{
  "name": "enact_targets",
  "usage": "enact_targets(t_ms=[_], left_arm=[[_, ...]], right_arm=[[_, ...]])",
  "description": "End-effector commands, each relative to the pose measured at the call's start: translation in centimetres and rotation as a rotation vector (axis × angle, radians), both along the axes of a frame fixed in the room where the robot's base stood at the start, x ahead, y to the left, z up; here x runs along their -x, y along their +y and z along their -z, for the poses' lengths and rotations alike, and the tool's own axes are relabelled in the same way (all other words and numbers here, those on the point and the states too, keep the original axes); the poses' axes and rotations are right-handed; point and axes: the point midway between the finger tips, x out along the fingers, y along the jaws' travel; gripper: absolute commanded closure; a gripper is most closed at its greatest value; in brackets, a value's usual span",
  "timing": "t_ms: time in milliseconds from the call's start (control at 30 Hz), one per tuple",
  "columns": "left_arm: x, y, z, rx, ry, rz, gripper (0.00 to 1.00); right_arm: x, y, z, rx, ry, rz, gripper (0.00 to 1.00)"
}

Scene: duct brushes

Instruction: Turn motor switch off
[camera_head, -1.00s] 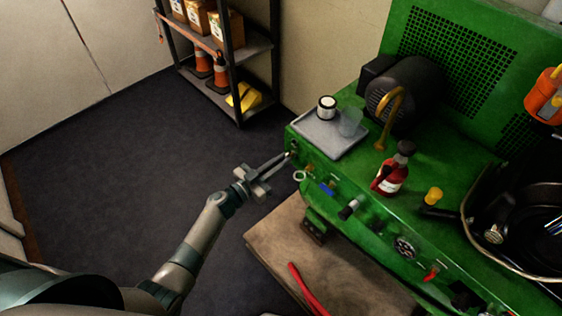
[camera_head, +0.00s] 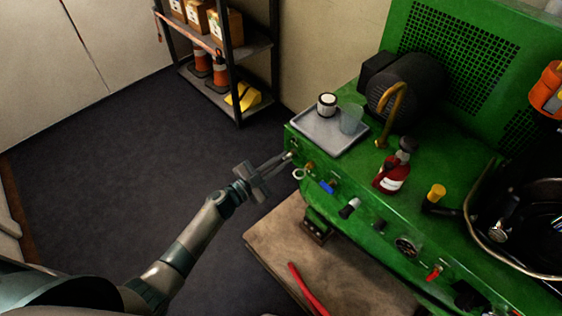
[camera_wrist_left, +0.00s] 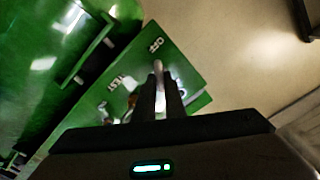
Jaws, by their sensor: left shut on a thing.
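The motor switch, a small pale metal lever (camera_wrist_left: 158,70), stands on the green panel in the left wrist view, near white lettering. My left gripper (camera_head: 289,156) is at the left end of the green machine's front panel (camera_head: 375,222) in the head view. In the left wrist view its two dark fingers (camera_wrist_left: 168,92) are close together and shut on the lever. They hide its lower part and some of the lettering, so I cannot read its position for certain. My right gripper is not in view.
A grey tray (camera_head: 318,143) with a white-and-black jar (camera_head: 327,104) and a clear cup (camera_head: 351,121) sits on the machine above the gripper. A red bottle (camera_head: 391,177) stands farther right. A wooden surface (camera_head: 280,243) lies below the panel. Open floor is at left.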

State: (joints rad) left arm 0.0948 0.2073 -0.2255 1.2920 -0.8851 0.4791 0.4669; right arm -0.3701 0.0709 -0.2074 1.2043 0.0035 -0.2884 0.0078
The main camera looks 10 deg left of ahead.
Motion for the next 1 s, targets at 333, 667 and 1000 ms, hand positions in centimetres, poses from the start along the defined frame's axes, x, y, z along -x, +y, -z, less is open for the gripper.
enact_targets(t_ms=[333,667,1000], left_arm=[[0.1,-0.2,0.4,-0.274,-0.183,0.002,1.00],[0.2,-0.2,0.6,-0.534,-0.354,0.002,1.00],[0.2,-0.2,0.7,-0.744,-0.492,0.003,1.00]], right_arm=[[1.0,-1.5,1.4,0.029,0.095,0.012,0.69],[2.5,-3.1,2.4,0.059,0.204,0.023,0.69],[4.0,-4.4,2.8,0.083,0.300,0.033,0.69]])
